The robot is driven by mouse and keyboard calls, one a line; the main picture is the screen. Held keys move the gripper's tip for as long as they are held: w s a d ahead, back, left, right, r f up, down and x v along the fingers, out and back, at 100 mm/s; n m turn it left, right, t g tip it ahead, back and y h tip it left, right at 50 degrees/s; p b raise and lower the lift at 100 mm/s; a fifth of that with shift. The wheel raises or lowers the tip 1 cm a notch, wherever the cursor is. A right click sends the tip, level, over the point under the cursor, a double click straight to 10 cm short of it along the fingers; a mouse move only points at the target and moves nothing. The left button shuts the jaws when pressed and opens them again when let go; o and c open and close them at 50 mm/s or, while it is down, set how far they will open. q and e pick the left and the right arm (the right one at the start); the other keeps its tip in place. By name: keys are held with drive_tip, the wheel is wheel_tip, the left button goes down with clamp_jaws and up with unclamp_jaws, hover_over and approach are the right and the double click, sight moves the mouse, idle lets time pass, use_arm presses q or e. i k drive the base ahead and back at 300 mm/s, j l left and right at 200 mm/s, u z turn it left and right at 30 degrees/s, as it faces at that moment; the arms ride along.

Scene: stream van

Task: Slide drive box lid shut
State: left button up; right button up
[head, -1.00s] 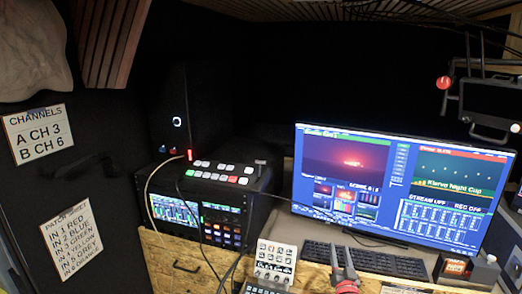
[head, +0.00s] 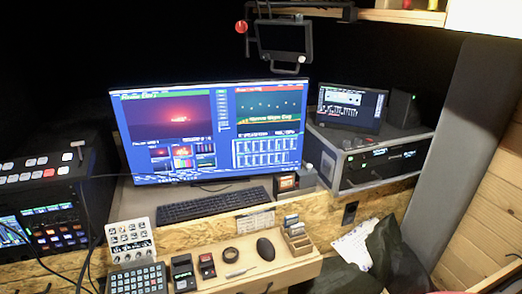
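A small light-wood box (head: 298,238) with several slots stands at the right end of the wooden desk ledge. Small dark and pale items show in it or at its back edge. I cannot tell whether this is the drive box, and I make out no sliding lid on it. A small dark box with a red-orange label (head: 286,182) stands behind the ledge, right of the keyboard. Neither of my grippers is in view.
On the ledge (head: 218,282) lie a black mouse (head: 265,249), a tape roll (head: 231,254), small dark devices (head: 183,272) and a keypad (head: 137,279). Behind are a keyboard (head: 213,204) and monitor (head: 210,130). A laptop (head: 350,107) sits on a rack case (head: 372,160).

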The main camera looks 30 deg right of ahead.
sight(308, 177)
drive_tip(key=z, duration=1.35)
